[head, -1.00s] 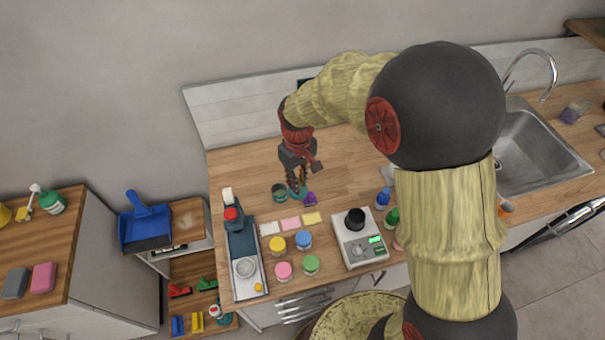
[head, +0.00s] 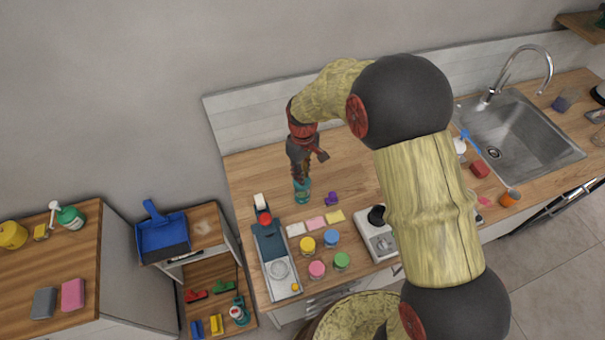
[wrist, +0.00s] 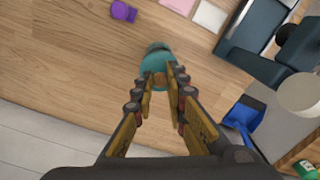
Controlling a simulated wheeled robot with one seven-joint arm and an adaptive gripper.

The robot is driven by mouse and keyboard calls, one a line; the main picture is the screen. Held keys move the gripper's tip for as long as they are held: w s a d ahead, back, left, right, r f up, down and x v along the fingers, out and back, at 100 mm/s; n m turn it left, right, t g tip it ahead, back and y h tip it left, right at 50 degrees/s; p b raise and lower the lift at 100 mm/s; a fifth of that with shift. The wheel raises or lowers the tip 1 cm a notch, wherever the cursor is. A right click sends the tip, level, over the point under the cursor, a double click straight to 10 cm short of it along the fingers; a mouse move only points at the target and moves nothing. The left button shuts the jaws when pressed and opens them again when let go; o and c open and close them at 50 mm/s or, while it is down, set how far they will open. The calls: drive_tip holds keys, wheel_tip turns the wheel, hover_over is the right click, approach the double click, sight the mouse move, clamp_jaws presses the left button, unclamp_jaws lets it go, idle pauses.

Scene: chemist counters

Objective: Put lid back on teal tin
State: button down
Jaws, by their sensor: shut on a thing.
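The teal tin (head: 303,199) stands on the wooden counter, left of a small purple object. My gripper (head: 302,178) points down right above the tin. In the wrist view my gripper (wrist: 162,76) is shut on the teal lid (wrist: 157,63), which sits between the fingertips. A darker edge shows just beyond the lid in the wrist view, probably the tin. The lid hides most of the tin there. I cannot tell whether the lid touches the tin's rim.
The purple object (head: 332,198) lies close on the right. The counter behind the gripper is clear up to the wall.

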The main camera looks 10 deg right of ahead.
drive_tip(key=shift+f+b, duration=1.6)
drive_tip(key=shift+f, duration=1.3)
drive_tip(key=shift+f, duration=0.15)
drive_tip(key=c, duration=1.7)
unclamp_jaws()
drive_tip(key=shift+o, duration=0.2)
drive_tip(key=o, duration=0.4)
